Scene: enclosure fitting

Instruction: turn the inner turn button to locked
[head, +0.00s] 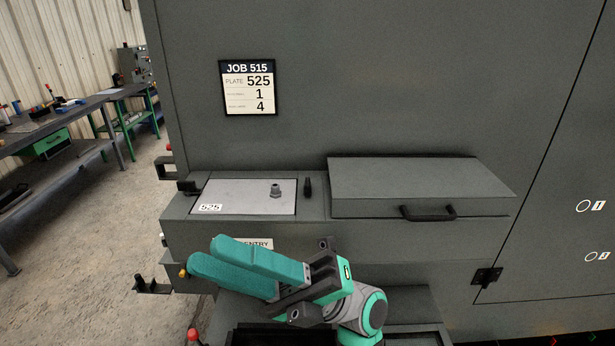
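A light grey plate (235,193) marked 525 lies in the top of a grey ledge on the enclosure. A small grey fitting (275,191) stands on its right part. A small black turn button (307,188) sits just right of the plate, its long side running roughly front to back, apart from the plate's edge. Another black piece (188,187) sits at the plate's left edge. Which one is the inner turn button is not labelled. My gripper (207,255), with teal fingers side by side, appears shut and empty in front of and below the ledge, touching neither piece.
A grey raised cover (415,183) with a black handle (428,212) stands right of the plate. A job sign (248,88) hangs on the wall above. A partly hidden label (252,243) is on the ledge front. Workbenches (60,135) stand far left, beyond open floor.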

